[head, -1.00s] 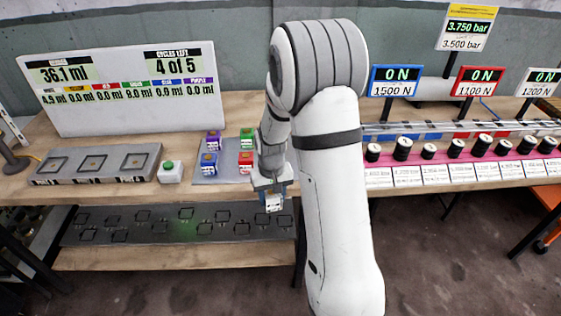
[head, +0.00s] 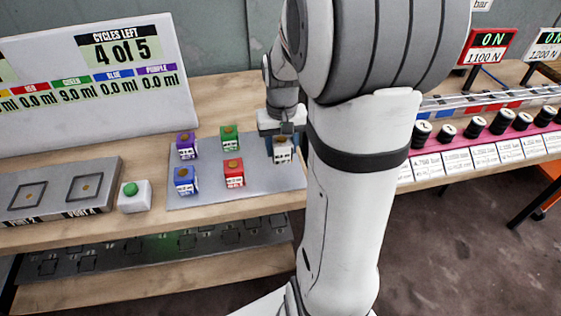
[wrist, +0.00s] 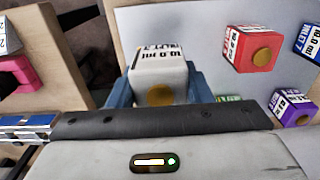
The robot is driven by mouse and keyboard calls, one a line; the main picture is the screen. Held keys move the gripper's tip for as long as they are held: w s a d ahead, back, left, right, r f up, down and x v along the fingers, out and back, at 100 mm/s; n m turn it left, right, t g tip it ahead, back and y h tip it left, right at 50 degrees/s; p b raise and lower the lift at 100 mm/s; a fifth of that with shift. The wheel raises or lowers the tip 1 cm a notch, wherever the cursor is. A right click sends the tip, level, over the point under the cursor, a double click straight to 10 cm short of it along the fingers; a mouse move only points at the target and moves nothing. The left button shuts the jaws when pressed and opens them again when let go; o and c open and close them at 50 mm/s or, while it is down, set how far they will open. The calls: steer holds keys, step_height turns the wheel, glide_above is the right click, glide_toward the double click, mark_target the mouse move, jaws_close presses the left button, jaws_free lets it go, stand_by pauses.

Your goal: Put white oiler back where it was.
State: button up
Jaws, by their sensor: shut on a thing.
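The white oiler (head: 282,154) is a small white labelled cube, held upright in my gripper (head: 281,143) at the right end of the grey mat (head: 208,201). I cannot tell whether its base touches the mat. In the wrist view the white oiler (wrist: 160,66) sits between the two blue fingers of my gripper (wrist: 160,88), which are shut on its sides. The red oiler (head: 233,172), green oiler (head: 229,137), blue oiler (head: 185,180) and purple oiler (head: 186,145) stand on the mat to the left, apart from it.
A white box with a green button (head: 131,193) and a grey port block (head: 60,190) stand left of the mat. A display board (head: 90,90) stands behind them. A row of black weights (head: 474,127) is to the right. A lower shelf (head: 150,285) lies beneath.

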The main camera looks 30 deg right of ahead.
steer(key=shift+f, duration=2.9)
steer(key=shift+f+b, duration=0.2)
steer(key=shift+b, duration=0.15)
steer(key=o, duration=1)
steer(key=shift+s, duration=0.1)
steer(key=shift+o, duration=0.2)
